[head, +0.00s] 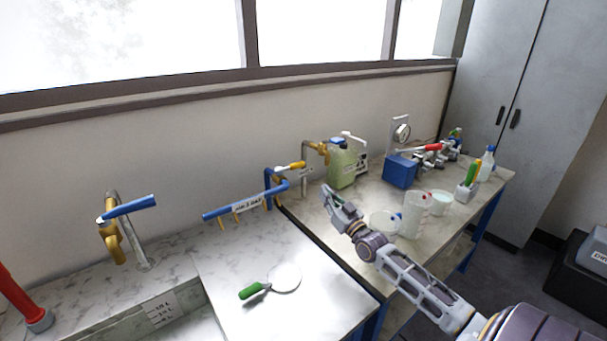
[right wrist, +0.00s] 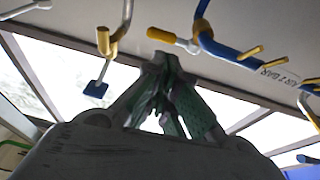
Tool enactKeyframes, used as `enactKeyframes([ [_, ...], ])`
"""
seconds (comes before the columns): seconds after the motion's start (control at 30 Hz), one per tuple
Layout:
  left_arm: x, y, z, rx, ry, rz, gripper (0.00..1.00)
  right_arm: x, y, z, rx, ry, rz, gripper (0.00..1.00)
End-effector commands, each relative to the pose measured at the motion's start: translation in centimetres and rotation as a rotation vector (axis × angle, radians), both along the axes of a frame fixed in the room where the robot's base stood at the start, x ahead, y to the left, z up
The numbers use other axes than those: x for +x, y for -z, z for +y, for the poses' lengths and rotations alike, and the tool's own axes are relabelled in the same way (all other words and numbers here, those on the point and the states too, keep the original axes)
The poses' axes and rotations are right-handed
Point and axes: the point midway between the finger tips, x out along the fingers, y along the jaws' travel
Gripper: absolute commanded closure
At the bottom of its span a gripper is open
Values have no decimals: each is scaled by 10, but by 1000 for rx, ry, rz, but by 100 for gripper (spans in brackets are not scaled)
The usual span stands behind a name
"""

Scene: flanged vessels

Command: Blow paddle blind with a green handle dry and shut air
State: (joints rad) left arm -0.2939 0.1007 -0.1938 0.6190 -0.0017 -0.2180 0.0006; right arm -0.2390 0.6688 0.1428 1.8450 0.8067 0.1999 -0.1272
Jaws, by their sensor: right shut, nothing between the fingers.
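The paddle blind (head: 286,277), a pale round disc with a green handle (head: 251,291), lies flat on the marble top at the front, handle to the left. The blue air bar (head: 243,203) with small brass nozzles runs along the wall behind it. A valve with a yellow handle (head: 291,167) sits at its right end; the handle also shows in the right wrist view (right wrist: 168,38). My right gripper (head: 328,192) is shut and empty, right of the bar and below the yellow handle; its fingers (right wrist: 160,58) appear close to that handle in the wrist view. My left gripper is not in view.
A brass tap with a blue lever (head: 128,207) stands at left, above a sink edge. A green jug (head: 342,163), a blue box (head: 400,171), beakers (head: 415,215) and a shallow dish (head: 384,222) crowd the right bench near my right arm. The marble around the blind is clear.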

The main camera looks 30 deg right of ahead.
Motion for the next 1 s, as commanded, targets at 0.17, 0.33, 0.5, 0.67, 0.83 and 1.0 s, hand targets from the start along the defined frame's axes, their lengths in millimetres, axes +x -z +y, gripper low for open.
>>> enactKeyframes([
  [0.17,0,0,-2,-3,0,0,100,0,-1,0,0,0,0,100],
  [0.33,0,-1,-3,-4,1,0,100,0,-1,0,0,0,0,100],
  [0.5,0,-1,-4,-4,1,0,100,2,-1,0,0,0,0,100],
  [0.67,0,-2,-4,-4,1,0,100,8,-3,0,-1,0,-1,100],
  [0.83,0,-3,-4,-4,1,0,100,18,-6,1,0,0,-1,100],
  [1.0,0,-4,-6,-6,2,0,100,29,-9,1,1,0,-1,100],
])
